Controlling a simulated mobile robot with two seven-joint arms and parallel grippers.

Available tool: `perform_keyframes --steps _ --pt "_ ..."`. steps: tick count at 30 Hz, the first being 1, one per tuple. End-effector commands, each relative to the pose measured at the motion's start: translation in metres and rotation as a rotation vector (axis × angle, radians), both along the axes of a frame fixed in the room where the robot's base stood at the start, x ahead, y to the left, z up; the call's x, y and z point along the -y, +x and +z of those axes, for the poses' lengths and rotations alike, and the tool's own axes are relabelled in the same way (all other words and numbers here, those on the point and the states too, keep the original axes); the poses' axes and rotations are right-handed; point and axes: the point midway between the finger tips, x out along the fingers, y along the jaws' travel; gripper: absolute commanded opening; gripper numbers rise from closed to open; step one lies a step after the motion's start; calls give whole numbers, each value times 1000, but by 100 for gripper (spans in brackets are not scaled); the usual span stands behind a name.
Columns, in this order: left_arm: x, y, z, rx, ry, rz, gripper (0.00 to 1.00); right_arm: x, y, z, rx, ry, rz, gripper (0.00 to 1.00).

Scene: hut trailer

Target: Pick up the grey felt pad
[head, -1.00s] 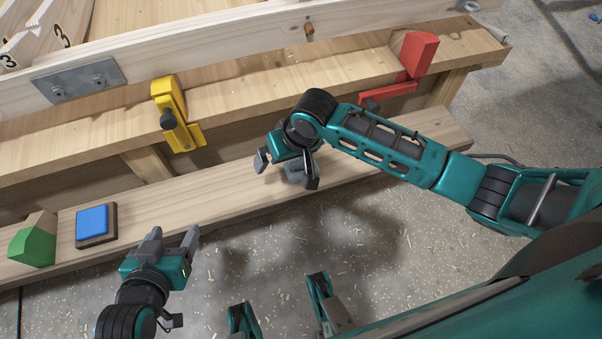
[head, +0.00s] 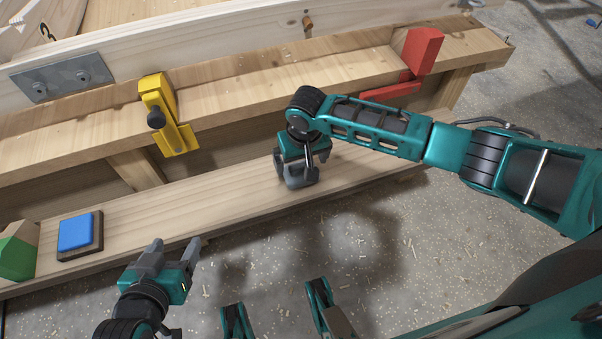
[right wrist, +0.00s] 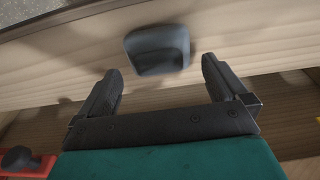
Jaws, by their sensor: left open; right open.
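The grey felt pad (right wrist: 157,50) looks like a small dark grey block on the pale wooden bench plank. In the right wrist view it lies just beyond and between the fingertips of my open right gripper (right wrist: 160,78), with a gap to each finger. In the head view my right gripper (head: 296,168) is over the plank and the pad (head: 300,181) shows partly behind its fingers. My left gripper (head: 174,250) is open and empty, in front of the plank's front edge.
A blue block on a dark base (head: 75,233) and a green block (head: 17,258) are on the plank at left. A yellow clamp (head: 168,118) and a red piece (head: 421,50) sit on the higher beam. The plank between the blue block and my right gripper is clear.

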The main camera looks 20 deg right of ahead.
Motion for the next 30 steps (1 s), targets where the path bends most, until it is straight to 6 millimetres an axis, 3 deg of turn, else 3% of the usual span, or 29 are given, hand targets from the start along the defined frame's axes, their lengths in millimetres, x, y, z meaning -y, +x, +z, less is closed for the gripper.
perform_keyframes --steps 1,6,17,30 --pt "0 0 -9 0 -2 1 66 1 1 -13 -1 -2 1 100" --pt "1 -1 -24 -8 -5 3 66 1 5 -37 -1 -1 1 100" --pt "3 0 -19 -10 -9 0 66 1 6 -43 0 0 1 99" --pt "3 3 -16 3 -9 -2 66 1 6 -43 0 0 1 59"
